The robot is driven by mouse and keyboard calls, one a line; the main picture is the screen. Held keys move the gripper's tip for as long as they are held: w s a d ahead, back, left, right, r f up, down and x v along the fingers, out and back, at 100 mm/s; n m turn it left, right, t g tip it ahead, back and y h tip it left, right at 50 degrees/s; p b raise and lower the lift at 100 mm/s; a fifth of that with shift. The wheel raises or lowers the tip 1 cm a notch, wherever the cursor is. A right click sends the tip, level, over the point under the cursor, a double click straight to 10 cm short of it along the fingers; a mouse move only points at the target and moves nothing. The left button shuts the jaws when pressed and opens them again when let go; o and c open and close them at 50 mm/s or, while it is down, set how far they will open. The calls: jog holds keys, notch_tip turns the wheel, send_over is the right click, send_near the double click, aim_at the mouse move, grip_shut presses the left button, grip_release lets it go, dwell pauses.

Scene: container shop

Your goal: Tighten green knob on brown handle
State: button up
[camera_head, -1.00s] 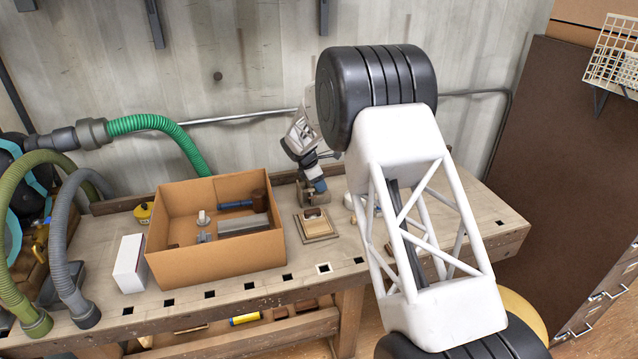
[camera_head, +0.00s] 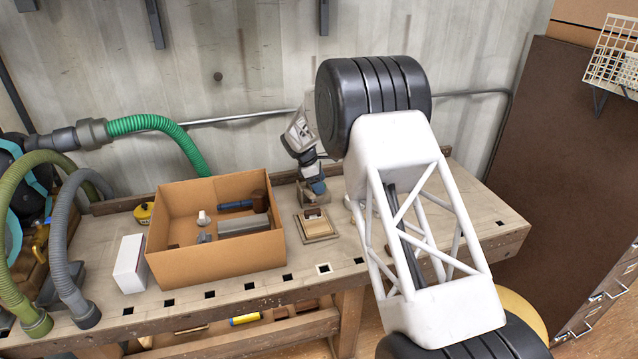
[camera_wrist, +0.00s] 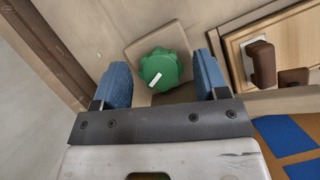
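A green lobed knob (camera_wrist: 160,72) with a small white mark on its top shows in the wrist view. It sits over a beige-brown block (camera_wrist: 152,45), which is partly hidden by the knob. My gripper (camera_wrist: 162,66) is open, with one blue finger on each side of the knob. A narrow gap shows on both sides, and contact is hard to tell. In the head view my gripper (camera_head: 316,187) is low over the back of the workbench, and the knob cannot be made out there. A brown handle-like piece (camera_wrist: 262,64) stands to the right in the wrist view.
A square wooden frame (camera_head: 324,237) lies close in front of my gripper on the workbench (camera_head: 410,258). A cardboard box (camera_head: 215,256) with several parts stands left of it, with a white box (camera_head: 130,264) beyond. The wall is close behind.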

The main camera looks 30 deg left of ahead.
jog(key=shift+s, duration=0.1)
jog(key=v, duration=0.8)
dwell(0.4)
dwell(0.4)
jog(key=shift+d+f+g+y, duration=0.25)
jog(key=shift+d+g+y, duration=0.1)
jog(key=shift+d, duration=0.15)
jog(key=shift+d+f+g+y, duration=0.25)
jog(key=shift+d+g+y, duration=0.1)
jog(key=shift+d, duration=0.1)
jog(key=shift+w+d+f+g+y, duration=0.15)
jog(key=shift+w+d+g+y, duration=0.2)
jog(key=shift+d+g+y, duration=0.45)
jog(key=y, duration=0.1)
jog(key=w+d+y, duration=0.1)
jog(key=y, duration=0.1)
jog(key=shift+w+d+g, duration=0.1)
jog(key=shift+d+g, duration=0.1)
jog(key=shift+g, duration=0.2)
jog(key=shift+w+d+r+y, duration=0.5)
jog(key=shift+w+y, duration=0.15)
jog(key=shift+y, duration=0.35)
